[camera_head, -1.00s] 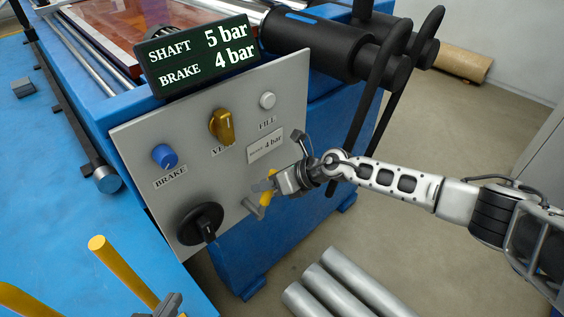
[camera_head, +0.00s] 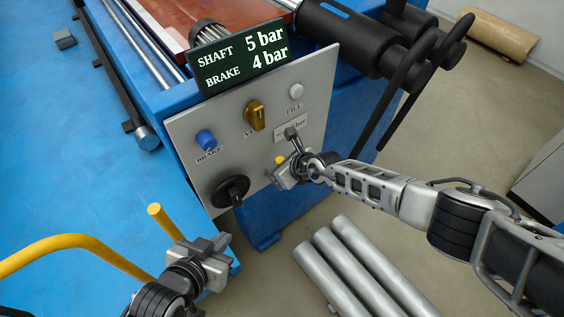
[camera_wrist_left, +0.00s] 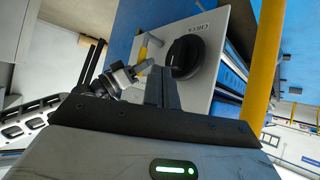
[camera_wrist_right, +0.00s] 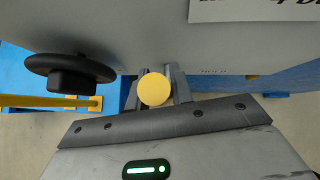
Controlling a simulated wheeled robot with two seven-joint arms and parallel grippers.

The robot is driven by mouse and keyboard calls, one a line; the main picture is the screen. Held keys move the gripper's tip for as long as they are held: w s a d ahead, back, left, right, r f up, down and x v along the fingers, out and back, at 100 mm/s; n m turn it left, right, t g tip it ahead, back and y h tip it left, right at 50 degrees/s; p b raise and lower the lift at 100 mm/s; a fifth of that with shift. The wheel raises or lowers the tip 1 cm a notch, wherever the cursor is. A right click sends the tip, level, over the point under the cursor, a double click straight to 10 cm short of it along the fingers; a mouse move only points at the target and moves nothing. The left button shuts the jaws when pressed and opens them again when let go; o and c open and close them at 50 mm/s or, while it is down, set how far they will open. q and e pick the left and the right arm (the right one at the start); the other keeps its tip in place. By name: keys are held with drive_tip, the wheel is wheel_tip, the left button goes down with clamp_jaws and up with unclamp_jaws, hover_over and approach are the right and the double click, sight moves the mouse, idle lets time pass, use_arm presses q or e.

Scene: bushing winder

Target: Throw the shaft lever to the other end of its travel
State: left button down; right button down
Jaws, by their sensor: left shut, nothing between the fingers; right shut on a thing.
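The shaft lever is a yellow-handled lever (camera_head: 279,159) low on the right of the grey panel (camera_head: 325,85). My right gripper (camera_head: 284,174) is shut on it and hides most of it. In the right wrist view, the round yellow end (camera_wrist_right: 154,89) sits between the two fingers, facing the camera. My left gripper (camera_head: 226,246) is shut and empty, in front of and below the panel, apart from it. In the left wrist view, its closed fingers (camera_wrist_left: 163,86) point towards the panel, with the yellow handle (camera_wrist_left: 143,52) beyond them.
A black knob (camera_head: 230,191) is left of the lever. A blue knob (camera_head: 206,139), yellow knob (camera_head: 255,114) and white button (camera_head: 296,91) are above. The display (camera_head: 240,58) reads SHAFT 5 bar, BRAKE 4 bar. A yellow rail (camera_head: 70,241) lies near my left arm.

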drive_tip(key=shift+s+f, duration=0.1)
drive_tip(key=shift+s, duration=0.05)
drive_tip(key=c, duration=1.2)
unclamp_jaws()
drive_tip(key=shift+a, duration=0.1)
drive_tip(key=shift+c, duration=0.2)
drive_tip(key=shift+d+r+p, duration=0.2)
drive_tip(key=shift+r+p, duration=0.2)
drive_tip(key=shift+p, duration=0.05)
use_arm(q)
drive_tip(key=r+p, duration=0.1)
drive_tip(key=p, duration=0.1)
drive_tip(key=a+r+p, duration=0.1)
drive_tip(key=p, duration=0.2)
drive_tip(key=shift+s+r, duration=0.2)
drive_tip(key=shift+r, duration=0.1)
use_arm(e)
drive_tip(key=v, duration=1.5)
drive_tip(key=shift+s, duration=0.15)
